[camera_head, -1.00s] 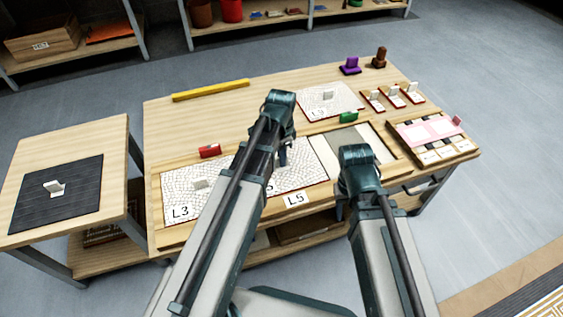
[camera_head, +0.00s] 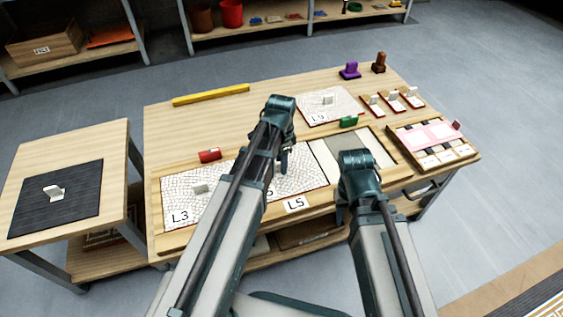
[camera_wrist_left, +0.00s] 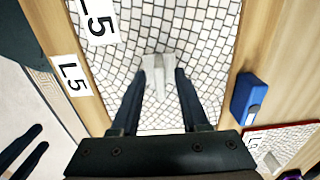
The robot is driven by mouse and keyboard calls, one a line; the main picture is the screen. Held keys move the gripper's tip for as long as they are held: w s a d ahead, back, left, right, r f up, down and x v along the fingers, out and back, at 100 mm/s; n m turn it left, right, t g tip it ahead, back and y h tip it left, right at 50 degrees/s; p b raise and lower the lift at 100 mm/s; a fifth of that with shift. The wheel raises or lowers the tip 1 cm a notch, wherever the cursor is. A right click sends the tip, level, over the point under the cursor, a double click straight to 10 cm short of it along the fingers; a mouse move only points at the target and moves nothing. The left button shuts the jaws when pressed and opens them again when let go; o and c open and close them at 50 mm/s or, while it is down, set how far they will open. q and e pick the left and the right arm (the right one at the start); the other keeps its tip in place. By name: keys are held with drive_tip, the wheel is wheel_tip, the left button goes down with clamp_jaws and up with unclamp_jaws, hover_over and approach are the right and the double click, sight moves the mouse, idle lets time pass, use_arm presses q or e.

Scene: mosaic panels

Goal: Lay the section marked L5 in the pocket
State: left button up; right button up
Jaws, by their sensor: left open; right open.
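The section marked L5 (camera_head: 307,172) is a white cracked-tile mosaic panel. It lies in the frame's pocket between the L3 section and a bare grey stretch, above the frame's L5 label (camera_head: 295,204). In the left wrist view the section (camera_wrist_left: 200,40) lies between the wooden rails, its printed L5 partly cut off at the top. My left gripper (camera_head: 283,163) is above it. In the left wrist view its open fingers (camera_wrist_left: 157,82) stand either side of the section's pale handle (camera_wrist_left: 157,68). My right gripper (camera_head: 345,208) is open near the frame's front edge, fingers mostly hidden.
The L3 section (camera_head: 180,195) lies at the frame's left. A red clip (camera_head: 210,155) and a green clip (camera_head: 348,121) sit along the back rail; a blue clip (camera_wrist_left: 248,98) shows by the wrist. The L9 section (camera_head: 345,102) lies behind. The table's back left is mostly clear.

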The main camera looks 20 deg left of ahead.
use_arm(q)
wheel_tip(320, 180, up, 12)
drive_tip(key=p, duration=1.2)
drive_tip(key=s+d+n+y, duration=0.1)
drive_tip(key=s+d+n, duration=0.6)
drive_tip(key=s+d, duration=0.3)
drive_tip(key=s, duration=0.4)
drive_tip(key=shift+s+d+r, duration=0.15)
drive_tip(key=shift+d, duration=0.1)
wheel_tip(320, 180, up, 16)
drive_tip(key=p, duration=1.6)
drive_tip(key=shift+r, duration=0.25)
